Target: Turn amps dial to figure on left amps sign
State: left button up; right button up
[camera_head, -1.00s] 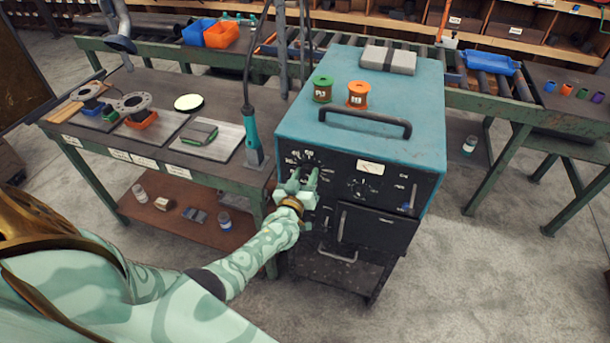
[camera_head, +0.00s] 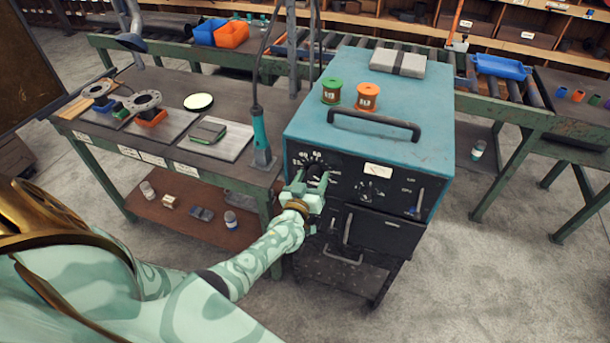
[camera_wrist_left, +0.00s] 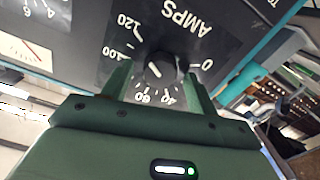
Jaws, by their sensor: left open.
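The amps dial (camera_wrist_left: 160,70) is a round black knob on the front panel of a blue welding machine (camera_head: 375,110). The left wrist view shows AMPS lettering and white figures around it, including 0, 40, 60, 100 and 120. A short pale mark shows on the knob; I cannot tell exactly which figure it faces. My left gripper (camera_wrist_left: 158,72) is open, with one green finger on each side of the knob; contact is unclear. In the head view my left gripper (camera_head: 309,183) is at the panel's left side and partly covers the dial. I cannot make out an amps sign.
A second dial (camera_head: 370,191) and a white meter (camera_head: 378,170) sit right of the amps dial. A handle (camera_head: 373,124) and green and orange spools (camera_head: 331,91) are on top. A bench (camera_head: 235,172) with a teal-handled torch (camera_head: 261,138) stands close at left.

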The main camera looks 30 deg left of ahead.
pick_arm(q)
jog(key=p+v, duration=0.2)
jog(key=v, duration=1.4)
jog(key=shift+a, duration=0.1)
jog(key=s+d+f+m+g+h+b, duration=0.25)
jog(key=s+f+g, duration=0.35)
jog(key=f, duration=0.8)
jog(key=s+d+f+m+g+h+b, duration=0.2)
jog(key=s+d+f+m+g+b, duration=0.15)
jog(key=s+f, duration=0.7)
jog(key=s+a+f+m+g+b, duration=0.1)
jog(key=s+f+m+g+b, duration=0.2)
jog(key=s+f, duration=1.7)
jog(key=f+g+b, duration=0.1)
jog(key=g+b, duration=0.3)
jog(key=b, duration=0.2)
jog(key=shift+s+a+f+b, duration=0.25)
jog(key=shift+s+a+b, duration=0.05)
jog(key=shift+s+a, duration=0.1)
